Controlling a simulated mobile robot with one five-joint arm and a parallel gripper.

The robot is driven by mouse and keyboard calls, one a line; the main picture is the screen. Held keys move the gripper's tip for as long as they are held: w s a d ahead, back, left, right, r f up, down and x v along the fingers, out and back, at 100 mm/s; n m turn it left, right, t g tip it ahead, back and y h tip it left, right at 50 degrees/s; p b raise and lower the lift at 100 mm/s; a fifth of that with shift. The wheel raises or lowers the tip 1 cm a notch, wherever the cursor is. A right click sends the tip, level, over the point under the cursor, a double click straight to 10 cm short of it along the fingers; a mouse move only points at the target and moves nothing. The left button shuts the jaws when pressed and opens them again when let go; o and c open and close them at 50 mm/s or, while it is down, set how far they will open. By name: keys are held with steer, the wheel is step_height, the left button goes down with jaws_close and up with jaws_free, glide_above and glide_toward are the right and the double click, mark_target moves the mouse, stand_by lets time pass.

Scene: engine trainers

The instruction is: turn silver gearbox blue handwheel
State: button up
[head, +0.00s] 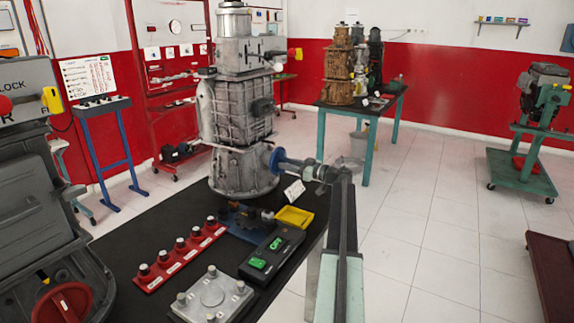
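The silver gearbox (240,115) stands upright on a black-topped table at the picture's centre left. Its blue handwheel (275,160) is on the right side of the lower housing, seen nearly edge-on. My arm rises from the bottom right of the table and bends left at its end. My gripper (296,164) points left at the handwheel, at or very close to it. The fingertips are small and overlap the handwheel in this view. I cannot tell whether they touch it or are closed on it.
On the black tabletop (130,230) are a red strip with black knobs (180,255), a dark box with green switches (270,252), a metal plate (212,295) and a yellow tray (294,216). A grey machine (40,220) stands at left. Tiled floor (430,235) at right is open.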

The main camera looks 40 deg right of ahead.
steer(key=shift+w+a, duration=0.1)
steer(key=shift+w, duration=0.35)
jaws_close()
steer(key=shift+m, duration=0.3)
steer(key=m, duration=1.9)
steer(key=shift+s+m, duration=0.15)
steer(key=shift+m, duration=0.25)
